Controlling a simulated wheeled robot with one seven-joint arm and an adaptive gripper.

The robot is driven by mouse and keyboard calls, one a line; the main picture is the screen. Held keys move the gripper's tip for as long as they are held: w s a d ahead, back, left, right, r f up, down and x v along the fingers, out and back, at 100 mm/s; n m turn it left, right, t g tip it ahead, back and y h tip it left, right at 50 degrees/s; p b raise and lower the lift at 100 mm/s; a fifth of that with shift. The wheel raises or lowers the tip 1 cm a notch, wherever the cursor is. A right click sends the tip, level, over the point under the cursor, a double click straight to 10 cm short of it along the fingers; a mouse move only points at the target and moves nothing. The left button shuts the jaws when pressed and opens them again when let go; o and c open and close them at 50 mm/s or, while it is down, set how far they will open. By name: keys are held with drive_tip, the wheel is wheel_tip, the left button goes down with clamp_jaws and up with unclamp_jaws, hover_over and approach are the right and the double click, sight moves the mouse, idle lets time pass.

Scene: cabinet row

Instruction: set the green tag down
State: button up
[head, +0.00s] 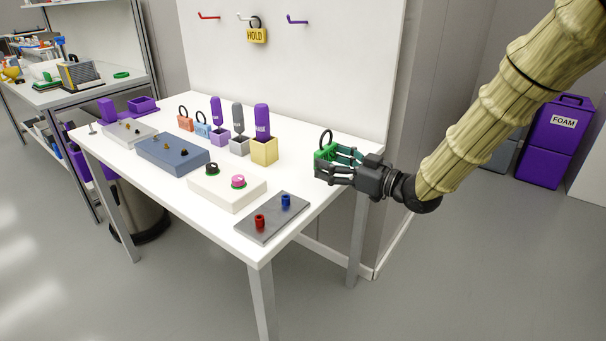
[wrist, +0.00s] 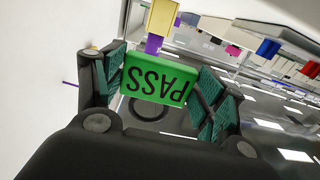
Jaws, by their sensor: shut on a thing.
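The green tag (wrist: 156,80) reads "PASS" and has a dark ring. My gripper (wrist: 165,88) is shut on it, with a finger pad on either side of the tag in the wrist view. In the head view my gripper (head: 335,165) holds the green tag (head: 326,153) over the right edge area of the white table (head: 225,232), with the ring on top. The fingers partly hide the tag there. I cannot tell how high it is above the tabletop.
A yellow block (head: 264,151) with a purple-handled tool stands left of my gripper. A grey plate (head: 272,218) with red and blue knobs lies near the front right corner. An orange tag (head: 185,123) and a blue tag (head: 202,130) stand further back. A yellow HOLD tag (head: 257,36) hangs on a wall hook.

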drive_tip(key=b, duration=0.1)
hover_over(304, 179)
drive_tip(key=v, duration=0.3)
wheel_tip(304, 179, down, 3)
drive_tip(key=shift+w, duration=0.15)
drive_tip(key=shift+w+a+f+b, duration=0.2)
drive_tip(key=shift+w+a+f, duration=0.25)
drive_tip(key=shift+a+f, duration=0.15)
drive_tip(key=shift+w+a+f+b, duration=0.2)
drive_tip(key=shift+w+a+f, duration=0.3)
drive_tip(key=shift+a, duration=0.1)
drive_tip(key=shift+s+f, duration=0.15)
drive_tip(key=shift+f, duration=0.35)
